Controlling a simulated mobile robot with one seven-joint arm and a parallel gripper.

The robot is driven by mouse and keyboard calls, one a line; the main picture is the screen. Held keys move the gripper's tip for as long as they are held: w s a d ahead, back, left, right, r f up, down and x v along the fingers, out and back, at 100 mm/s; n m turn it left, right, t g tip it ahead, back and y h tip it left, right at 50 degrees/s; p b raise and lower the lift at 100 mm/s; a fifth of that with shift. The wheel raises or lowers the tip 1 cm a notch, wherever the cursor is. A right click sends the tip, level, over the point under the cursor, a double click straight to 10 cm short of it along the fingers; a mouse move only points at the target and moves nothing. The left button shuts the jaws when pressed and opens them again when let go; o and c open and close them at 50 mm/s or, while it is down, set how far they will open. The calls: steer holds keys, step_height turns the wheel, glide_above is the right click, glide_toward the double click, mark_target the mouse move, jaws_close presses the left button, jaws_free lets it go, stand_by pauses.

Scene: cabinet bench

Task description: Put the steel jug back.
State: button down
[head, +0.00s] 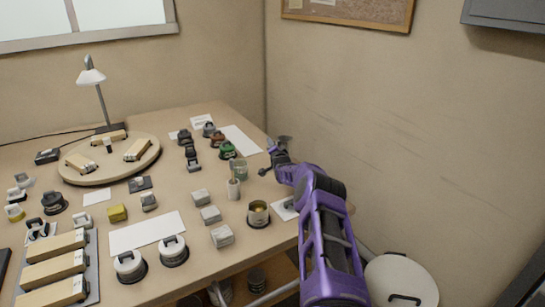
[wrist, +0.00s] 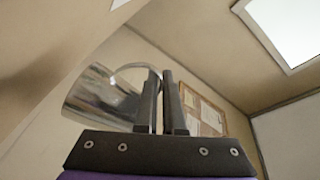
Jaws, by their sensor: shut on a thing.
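The steel jug (wrist: 92,96) is a shiny metal vessel at the left of the wrist view, tilted in the picture. Its curved handle runs to my gripper (wrist: 160,76), whose two dark fingers are shut on it. In the head view my gripper (head: 274,151) is at the right edge of the bench, near the back corner, seemingly above the bench top. A small grey shape (head: 285,142) beside it may be the jug, but it is too small to be sure.
The bench (head: 180,211) carries many small items. A round wooden board (head: 85,174) stands at the back left, near a lamp (head: 91,78). White sheets (head: 145,232) lie between rows of blocks. An open tin (head: 258,213) stands near the right edge. A lidded bin (head: 402,280) is on the floor.

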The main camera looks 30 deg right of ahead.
steer(key=shift+f+b, duration=0.35)
steer(key=shift+f, duration=1.85)
steer(key=shift+f, duration=0.1)
steer(key=c, duration=1.5)
jaws_free()
steer(key=shift+f, duration=0.15)
steer(key=o, duration=0.5)
steer(key=shift+r, duration=0.25)
steer(key=shift+s+a+p, duration=0.15)
steer(key=shift+s+p, duration=0.45)
steer(key=shift+p, duration=0.1)
steer(key=p+v, duration=0.2)
steer(key=v, duration=0.8)
steer(key=shift+s+a+f+p, duration=0.1)
steer(key=shift+s+p, duration=0.25)
steer(key=shift+p, duration=0.05)
